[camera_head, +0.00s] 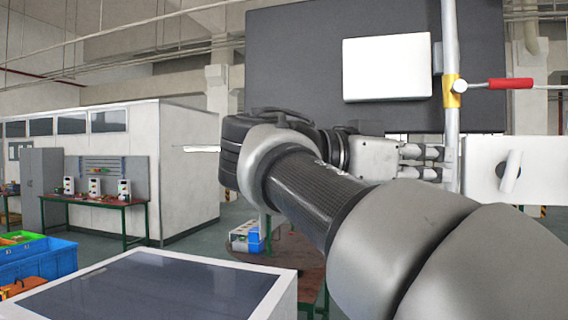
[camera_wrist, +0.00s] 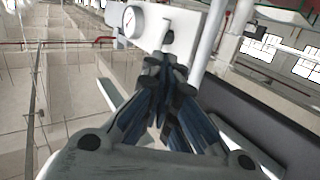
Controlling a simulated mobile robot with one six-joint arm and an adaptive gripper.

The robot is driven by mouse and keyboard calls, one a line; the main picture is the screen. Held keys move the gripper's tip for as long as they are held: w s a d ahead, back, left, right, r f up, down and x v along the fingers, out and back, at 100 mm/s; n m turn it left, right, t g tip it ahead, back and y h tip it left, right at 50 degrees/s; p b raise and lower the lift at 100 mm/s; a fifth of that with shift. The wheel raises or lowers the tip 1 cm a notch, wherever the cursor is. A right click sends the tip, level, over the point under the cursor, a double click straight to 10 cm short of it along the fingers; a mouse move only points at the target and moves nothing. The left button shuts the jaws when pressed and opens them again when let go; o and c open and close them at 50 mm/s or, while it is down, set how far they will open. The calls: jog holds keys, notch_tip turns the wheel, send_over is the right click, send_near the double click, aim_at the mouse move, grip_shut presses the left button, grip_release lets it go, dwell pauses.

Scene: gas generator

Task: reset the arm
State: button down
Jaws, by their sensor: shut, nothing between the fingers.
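My arm reaches across the head view from the lower right, bends at the wrist and points right. My gripper (camera_head: 445,163) is shut and empty beside the vertical pipe (camera_head: 451,105). It also shows in the wrist view (camera_wrist: 165,68), its fingertips together in front of a white panel (camera_wrist: 160,22). I cannot tell whether the fingertips touch anything.
A red-handled valve (camera_head: 510,84) sits by the pipe's yellow collar (camera_head: 452,92). Right of the pipe is a white box with a grey handle (camera_head: 511,171). Behind stands a dark panel (camera_head: 300,60) with a white plate (camera_head: 388,68).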

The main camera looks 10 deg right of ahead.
jog(key=s+a+f+n+t+y, duration=0.15)
jog(key=f+n+y, duration=0.35)
jog(key=f, duration=0.7)
jog(key=s+a+f+n+t+y, duration=0.1)
jog(key=s+f+n+y, duration=0.2)
jog(key=f+n, duration=0.65)
jog(key=s+a+f+n+y, duration=0.1)
jog(key=s+a+f+y, duration=0.2)
jog(key=f, duration=0.5)
jog(key=s+a+f+n+y+b, duration=0.1)
jog(key=s+a+f+y, duration=0.2)
jog(key=a+f, duration=0.2)
jog(key=s+a+f+n+y, duration=0.1)
jog(key=s+a+f+y, duration=0.2)
jog(key=f, duration=0.7)
jog(key=shift+a+f+t+b, duration=0.3)
jog(key=shift+a+t, duration=0.15)
jog(key=shift+a, duration=0.65)
